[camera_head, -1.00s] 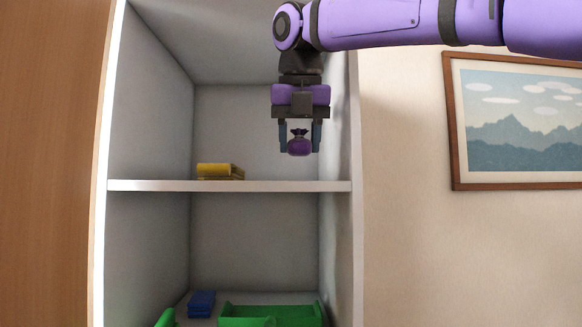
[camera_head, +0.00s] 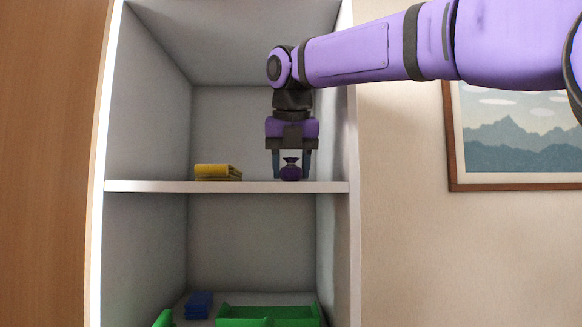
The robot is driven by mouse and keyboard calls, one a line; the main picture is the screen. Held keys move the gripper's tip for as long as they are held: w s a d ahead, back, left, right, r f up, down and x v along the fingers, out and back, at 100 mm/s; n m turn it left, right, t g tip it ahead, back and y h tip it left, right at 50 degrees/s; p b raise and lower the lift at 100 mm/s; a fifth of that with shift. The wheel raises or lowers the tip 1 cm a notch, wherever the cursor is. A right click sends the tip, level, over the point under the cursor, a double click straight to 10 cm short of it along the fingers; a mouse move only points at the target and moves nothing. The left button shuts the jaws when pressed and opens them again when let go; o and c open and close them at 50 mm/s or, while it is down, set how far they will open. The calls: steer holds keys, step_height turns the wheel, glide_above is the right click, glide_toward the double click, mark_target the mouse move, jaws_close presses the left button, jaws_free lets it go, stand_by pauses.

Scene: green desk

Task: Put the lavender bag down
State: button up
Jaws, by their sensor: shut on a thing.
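The lavender bag (camera_head: 291,171) is a small dark purple pouch with a tied neck, between the two fingers of my gripper (camera_head: 291,165). My gripper points straight down and is shut on the bag. The bag's bottom is at the level of the upper shelf board (camera_head: 225,187), toward its right end. I cannot tell for certain whether the bag touches the board.
A yellow book-like item (camera_head: 217,172) lies on the same shelf to the left. The cabinet's right wall (camera_head: 333,140) is close to my gripper. On the lower level are a blue item (camera_head: 199,305) and a green tray (camera_head: 268,312). A framed picture (camera_head: 520,130) hangs at the right.

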steer(key=shift+f, duration=0.1)
steer(key=o, duration=0.9)
steer(key=v, duration=1.2)
